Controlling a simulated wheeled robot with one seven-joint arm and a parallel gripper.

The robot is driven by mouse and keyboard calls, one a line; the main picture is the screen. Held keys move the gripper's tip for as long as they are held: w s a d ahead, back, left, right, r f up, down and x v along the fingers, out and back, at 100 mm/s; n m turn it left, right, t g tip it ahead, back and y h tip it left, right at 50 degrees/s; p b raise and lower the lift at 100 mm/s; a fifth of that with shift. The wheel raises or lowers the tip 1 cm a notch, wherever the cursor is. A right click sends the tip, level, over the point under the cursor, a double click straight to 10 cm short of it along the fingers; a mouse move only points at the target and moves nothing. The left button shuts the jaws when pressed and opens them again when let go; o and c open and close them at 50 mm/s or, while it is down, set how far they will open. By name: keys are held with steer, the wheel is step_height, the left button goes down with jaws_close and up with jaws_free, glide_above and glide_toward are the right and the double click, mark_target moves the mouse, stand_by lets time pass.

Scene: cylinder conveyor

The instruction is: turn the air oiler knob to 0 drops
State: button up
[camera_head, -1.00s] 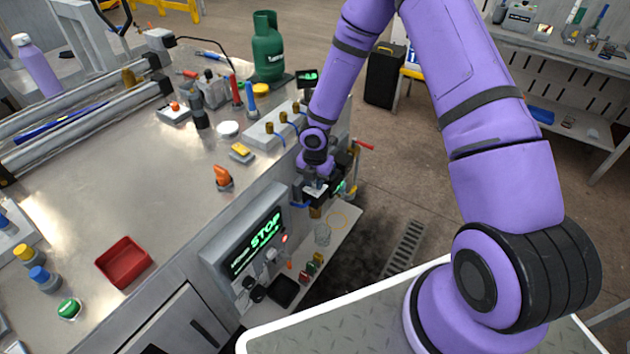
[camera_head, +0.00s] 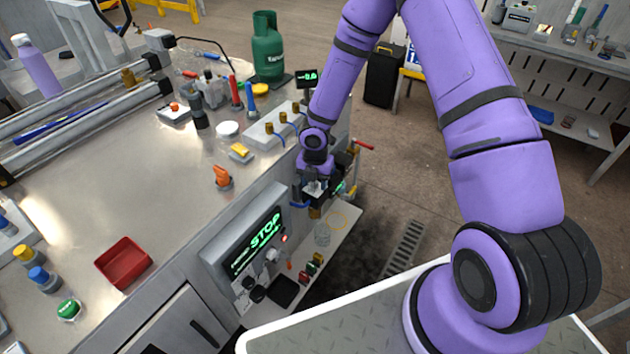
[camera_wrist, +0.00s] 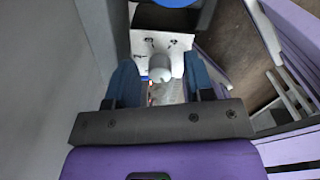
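My gripper (camera_head: 313,194) is at the right edge of the machine, pointing down beside the front panel. In the wrist view its two blue fingers (camera_wrist: 160,64) are apart, with a gap between them. A pale rounded cylinder (camera_wrist: 159,68) shows beyond and between the fingertips; I cannot tell whether it is the oiler knob, and no contact is visible. In the head view a clear bowl (camera_head: 322,234) hangs below the gripper, under a brass-coloured part (camera_head: 315,212). My gripper and wrist hide the oiler's top, and no drop scale is readable.
A panel screen (camera_head: 256,243) reads STOP, left of the gripper. A small display (camera_head: 307,79) stands behind my arm. A low shelf (camera_head: 336,238) lies below the gripper.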

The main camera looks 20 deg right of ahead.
step_height(320, 180, up, 11)
stand_by(0.6)
steer(key=shift+f, duration=0.1)
steer(key=s+d+r+m+t+h, duration=0.1)
steer(key=s+d+r+m, duration=0.15)
steer(key=r+m, duration=0.4)
steer(key=s+d+r+m+h, duration=0.1)
steer(key=s+d+r+m, duration=0.2)
steer(key=r, duration=0.7)
steer(key=s+d+r+m+t+h, duration=0.1)
steer(key=s+r+m, duration=0.35)
steer(key=r, duration=0.45)
steer(key=s+r+m+t+y, duration=0.1)
steer(key=s+r+m, duration=0.4)
steer(key=s, duration=0.5)
steer(key=s+r+m+t+y, duration=0.2)
steer(key=s+r+m, duration=0.4)
steer(key=s+m, duration=0.3)
steer(key=shift+s+d+r, duration=0.2)
steer(key=shift+s+r, duration=0.05)
steer(key=shift+s, duration=0.1)
